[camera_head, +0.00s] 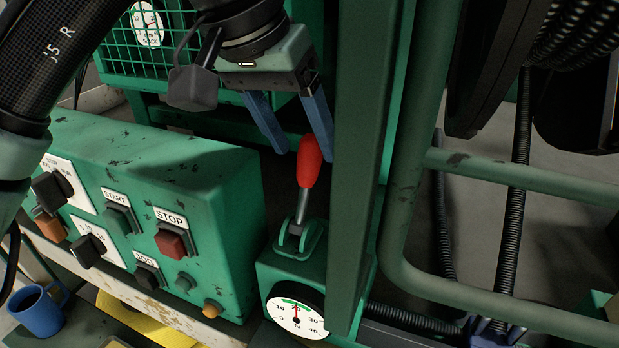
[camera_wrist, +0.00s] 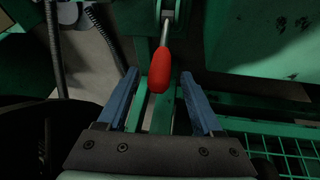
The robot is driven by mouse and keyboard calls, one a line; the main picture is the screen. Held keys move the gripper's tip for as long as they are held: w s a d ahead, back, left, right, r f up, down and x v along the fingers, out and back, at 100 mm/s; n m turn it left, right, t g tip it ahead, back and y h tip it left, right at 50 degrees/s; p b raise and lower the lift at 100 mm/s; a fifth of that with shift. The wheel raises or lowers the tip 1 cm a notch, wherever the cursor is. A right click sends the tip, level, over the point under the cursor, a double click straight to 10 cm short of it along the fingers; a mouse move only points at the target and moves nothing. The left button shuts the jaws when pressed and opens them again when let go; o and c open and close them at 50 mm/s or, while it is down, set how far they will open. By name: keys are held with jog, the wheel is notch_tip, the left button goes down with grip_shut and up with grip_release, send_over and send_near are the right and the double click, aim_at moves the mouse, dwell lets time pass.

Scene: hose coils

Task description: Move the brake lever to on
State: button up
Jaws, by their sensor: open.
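The brake lever (camera_head: 309,165) has a red grip on a thin metal shaft and stands nearly upright from a green pivot bracket. The bracket sits on a green housing above a round dial gauge (camera_head: 297,310). My gripper (camera_head: 304,150) is open, with its two blue fingers pointing down at the red grip. In the wrist view the red grip (camera_wrist: 160,70) shows between the fingers, nearly centred, with a gap on each side. I cannot tell how far the fingertips reach along the grip. No on or off mark for the lever is readable.
A green control box (camera_head: 165,215) with START, STOP and JOG buttons stands left of the lever. A thick green post (camera_head: 362,160) rises close on its right. A wire mesh guard (camera_head: 115,50) is behind. A blue mug (camera_head: 38,312) stands at lower left.

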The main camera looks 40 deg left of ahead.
aim_at(305, 148)
jog(key=shift+b+x, duration=0.9)
jog(key=shift+x, duration=0.85)
grip_shut()
